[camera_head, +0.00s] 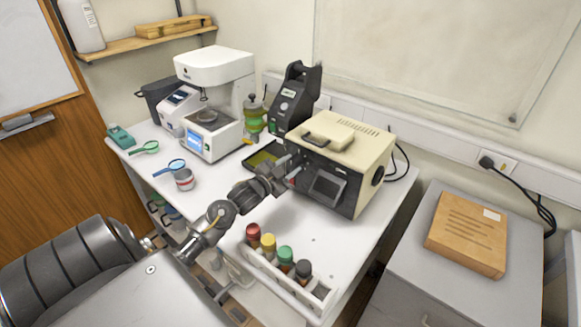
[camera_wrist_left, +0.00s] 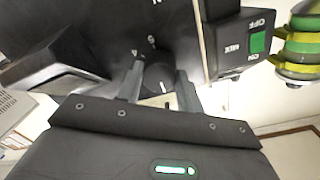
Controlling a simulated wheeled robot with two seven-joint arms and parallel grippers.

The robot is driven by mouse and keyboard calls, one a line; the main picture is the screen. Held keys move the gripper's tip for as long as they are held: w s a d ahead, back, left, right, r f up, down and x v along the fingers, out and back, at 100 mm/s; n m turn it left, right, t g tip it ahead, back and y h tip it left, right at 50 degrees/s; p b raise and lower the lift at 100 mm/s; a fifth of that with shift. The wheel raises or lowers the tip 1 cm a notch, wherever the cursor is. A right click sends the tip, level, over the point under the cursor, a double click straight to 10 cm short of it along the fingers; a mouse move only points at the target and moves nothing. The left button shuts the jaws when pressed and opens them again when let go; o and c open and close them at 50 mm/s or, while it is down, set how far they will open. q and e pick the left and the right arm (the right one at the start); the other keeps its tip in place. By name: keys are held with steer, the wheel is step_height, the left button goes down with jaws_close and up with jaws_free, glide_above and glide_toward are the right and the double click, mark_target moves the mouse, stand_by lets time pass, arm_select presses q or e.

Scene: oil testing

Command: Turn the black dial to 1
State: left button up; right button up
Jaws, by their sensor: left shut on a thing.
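The black dial (camera_wrist_left: 158,79) shows in the left wrist view on a black panel, with a white mark on its near side and small white figures around it. My left gripper (camera_wrist_left: 160,73) is shut on the dial, one finger on each side. In the head view my left gripper (camera_head: 284,172) is at the left front of the cream and black machine (camera_head: 367,150) and hides the dial there. I cannot read which figure the dial points at. My right gripper is not in view.
A green rocker switch (camera_wrist_left: 257,42) sits beside the dial panel. A rack (camera_head: 290,282) with several colored-cap bottles stands near the table's front edge. A black device (camera_head: 295,97) and a white machine (camera_head: 213,100) stand behind.

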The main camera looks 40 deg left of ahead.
arm_select(q)
steer(key=o, duration=1)
steer(key=shift+s+f, duration=0.1)
steer(key=shift+s, duration=0.2)
steer(key=shift+s+r+b, duration=0.2)
steer(key=shift+s+b, duration=1.5)
steer(key=shift+s, duration=3.4)
steer(key=shift+a, duration=0.1)
